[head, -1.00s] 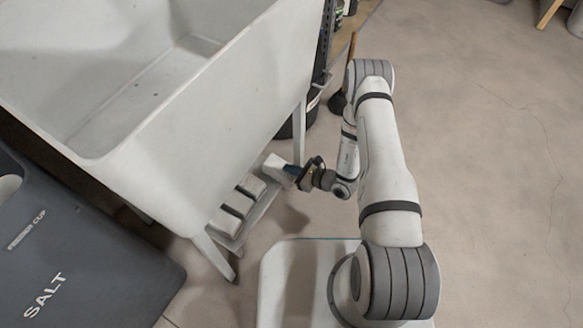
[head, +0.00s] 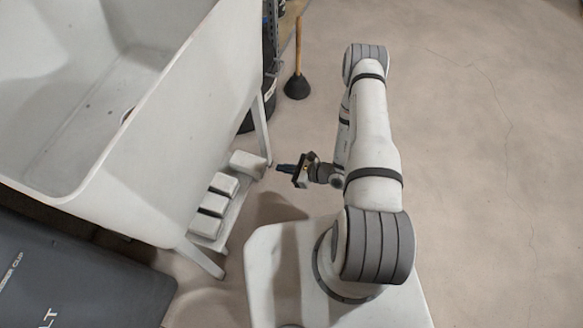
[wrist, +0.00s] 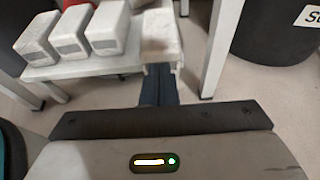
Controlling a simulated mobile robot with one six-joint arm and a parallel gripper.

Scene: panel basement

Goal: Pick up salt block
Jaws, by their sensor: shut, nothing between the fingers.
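Several pale, box-shaped blocks, likely the salt blocks, sit in a row on a low white bench (head: 235,213) beside the sink. The end block (head: 247,165) lies nearest my gripper, turned differently from the others. My gripper (head: 279,168) is shut and empty, just right of that end block, pointing at it. In the wrist view the dark fingers (wrist: 158,84) are together, and the end block (wrist: 160,38) lies straight beyond their tips. I cannot tell there whether they touch; the head view shows a small gap. The other blocks (wrist: 108,28) stand to its left.
A big white sink (head: 150,175) overhangs the bench, with a leg (head: 262,128) close behind the end block. A plunger (head: 298,85) stands beyond, near a black bin (wrist: 275,30). A dark lettered panel (head: 70,275) lies lower left. The floor at right is clear.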

